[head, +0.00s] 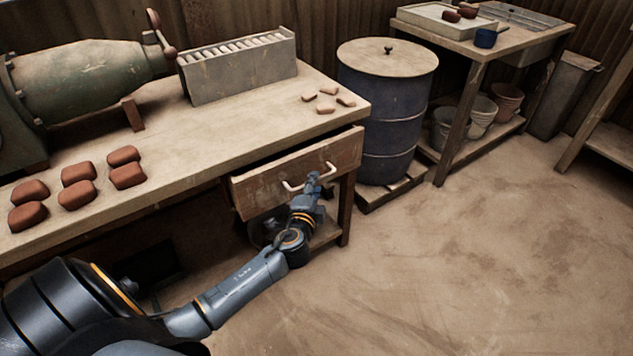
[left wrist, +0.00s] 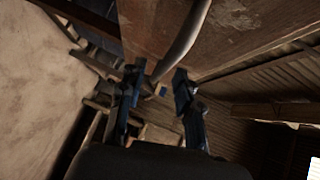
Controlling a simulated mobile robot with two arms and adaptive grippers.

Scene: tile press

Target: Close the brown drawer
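The brown drawer (head: 270,186) sits under the right end of the wooden workbench. It stands out a little from the bench, with a dark gap above its front. Its pale curved handle (head: 328,168) is on the front face. My left gripper (head: 313,181) is at the handle, in front of the drawer. In the left wrist view the drawer front (left wrist: 235,35) fills the top, and the handle (left wrist: 183,42) runs down toward the space between my two separated fingers (left wrist: 158,88). Whether the fingers touch the handle is unclear. My right gripper is not in view.
The workbench (head: 200,140) carries several red clay blocks (head: 77,173), a grey slotted box (head: 240,70), small tiles (head: 327,91) and a green machine (head: 85,75). A blue barrel (head: 385,110) stands right of the bench. The floor (head: 470,270) at right is clear.

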